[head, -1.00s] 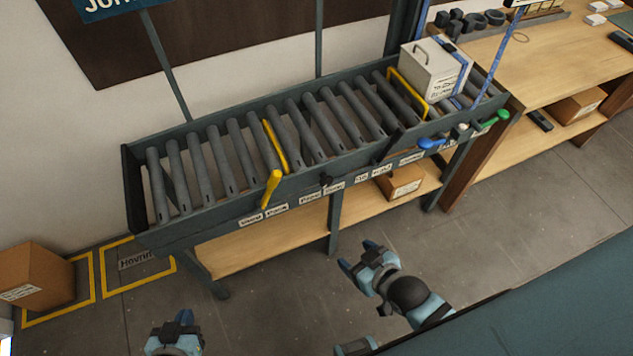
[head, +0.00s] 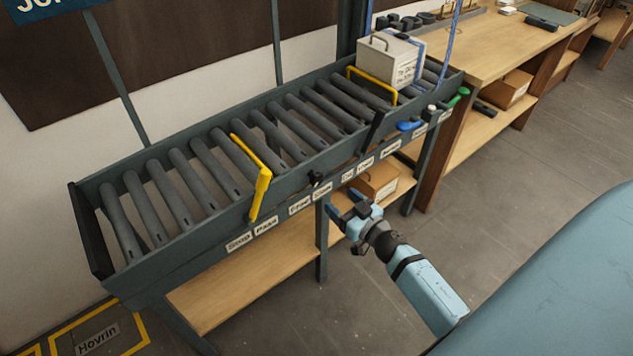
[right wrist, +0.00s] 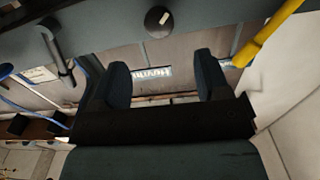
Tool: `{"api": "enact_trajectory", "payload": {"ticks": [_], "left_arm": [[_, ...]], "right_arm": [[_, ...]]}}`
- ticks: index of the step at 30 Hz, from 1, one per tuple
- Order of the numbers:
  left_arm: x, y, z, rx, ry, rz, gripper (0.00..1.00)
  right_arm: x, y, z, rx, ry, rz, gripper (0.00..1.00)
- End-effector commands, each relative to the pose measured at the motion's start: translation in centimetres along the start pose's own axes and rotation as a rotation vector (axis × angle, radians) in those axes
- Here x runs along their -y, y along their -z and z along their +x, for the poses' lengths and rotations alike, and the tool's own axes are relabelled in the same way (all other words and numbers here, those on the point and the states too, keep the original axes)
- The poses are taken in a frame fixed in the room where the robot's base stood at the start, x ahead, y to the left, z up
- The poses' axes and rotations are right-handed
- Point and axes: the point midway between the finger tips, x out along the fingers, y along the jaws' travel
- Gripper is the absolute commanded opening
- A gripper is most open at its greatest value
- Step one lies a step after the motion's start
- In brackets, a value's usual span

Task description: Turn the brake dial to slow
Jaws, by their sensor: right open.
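The brake dial appears to be the small dark knob (head: 317,178) on the front rail of the roller conveyor, above small labels that seem to read "Free" (head: 300,205) and "Slow" (head: 322,193). In the right wrist view it is a round black dial (right wrist: 157,23) with a pale tilted mark, at the top middle, beyond the fingertips. My right gripper (head: 346,204) is open and empty, in front of the rail, a little right of and below the dial. Its two fingers stand apart in the right wrist view (right wrist: 163,78); neither touches the dial. My left gripper is out of view.
A yellow lever (head: 261,192) stands left of the dial. Blue (head: 409,126) and green (head: 460,95) handles stick out to the right. A pale case (head: 390,62) sits on the rollers. A cardboard box (head: 378,184) is on the lower shelf. Floor before the conveyor is clear.

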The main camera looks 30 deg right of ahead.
Motion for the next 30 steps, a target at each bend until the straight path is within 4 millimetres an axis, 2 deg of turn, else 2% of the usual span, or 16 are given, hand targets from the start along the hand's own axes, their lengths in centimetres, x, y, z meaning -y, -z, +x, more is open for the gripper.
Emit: {"api": "enact_trajectory", "payload": {"ticks": [3, 9, 15, 21, 28, 30], "left_arm": [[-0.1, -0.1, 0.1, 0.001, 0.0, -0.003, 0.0], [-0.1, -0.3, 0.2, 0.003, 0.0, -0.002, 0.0], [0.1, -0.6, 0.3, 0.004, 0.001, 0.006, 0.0], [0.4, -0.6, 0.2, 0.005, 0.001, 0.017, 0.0], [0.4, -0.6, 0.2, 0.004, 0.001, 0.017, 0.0], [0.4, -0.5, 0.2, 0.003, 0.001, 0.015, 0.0]], "right_arm": [[0.0, 0.1, 2.9, -0.003, -0.001, -0.002, 0.69], [0.0, 0.0, 7.0, -0.002, -0.001, -0.002, 0.69], [0.0, 0.0, 9.6, 0.0, -0.002, 0.0, 0.69], [0.0, 0.0, 10.5, 0.0, -0.001, 0.0, 0.69], [0.0, 0.0, 10.5, 0.001, -0.001, 0.0, 0.69], [0.0, 0.0, 10.5, 0.001, -0.001, 0.0, 0.53]]}}
